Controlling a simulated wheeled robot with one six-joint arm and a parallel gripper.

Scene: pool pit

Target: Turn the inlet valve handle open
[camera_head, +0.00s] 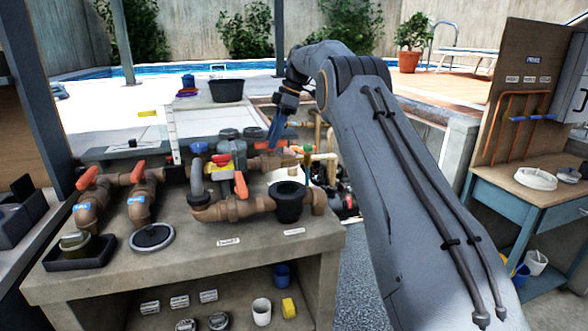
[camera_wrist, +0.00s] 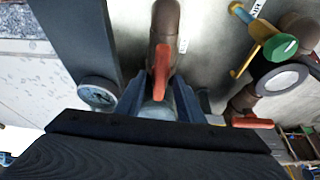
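An orange valve handle (camera_wrist: 161,68) sits on a brown pipe (camera_wrist: 165,22) in the wrist view. My gripper (camera_wrist: 160,92) is open, with one dark finger on each side of the handle's near end and gaps visible. Whether either finger touches it, I cannot tell. In the head view my gripper (camera_head: 278,132) points down over the back of the bench's pipework, and an orange handle (camera_head: 262,145) shows beside it. Other orange handles stand on the left pipes (camera_head: 88,178) and in front of the pump (camera_head: 240,184). I cannot read which one is marked inlet.
A green-capped brass valve (camera_wrist: 283,47) and a second orange handle (camera_wrist: 252,123) lie to the right in the wrist view. A round gauge (camera_wrist: 98,92) is at left. The concrete bench (camera_head: 200,262) carries a black strainer pot (camera_head: 288,203) and a lid (camera_head: 152,237).

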